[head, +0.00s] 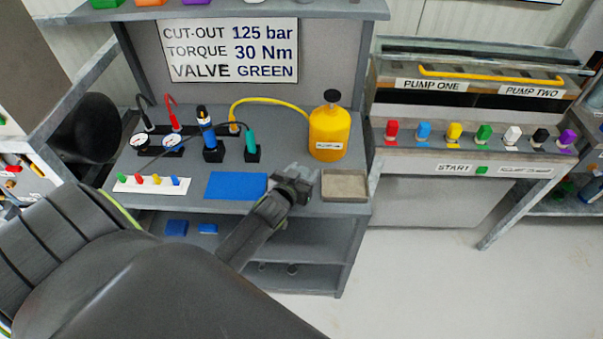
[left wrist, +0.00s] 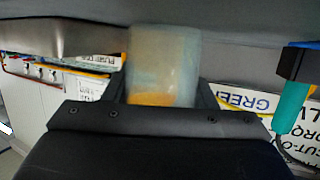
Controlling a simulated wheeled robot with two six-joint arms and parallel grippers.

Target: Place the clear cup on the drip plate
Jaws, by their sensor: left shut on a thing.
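My left gripper (head: 294,181) is over the front edge of the grey bench, between the blue mat and a shallow beige-grey tray (head: 345,186), which looks like the drip plate. In the left wrist view the gripper is shut on the clear cup (left wrist: 164,60), a cloudy see-through vessel between the two fingers. An orange-yellow patch shows at the cup's lower part; I cannot tell whether it is seen through the cup. In the head view the cup is hard to make out at the fingers. The tray looks empty. My right gripper is not in view.
A yellow can (head: 328,132) stands just behind the tray. The blue mat (head: 236,186) lies left of the gripper. A blue-black tool (head: 208,133) and a teal-handled tool (head: 250,143) stand in holders behind it. The pump console (head: 470,135) is at the right.

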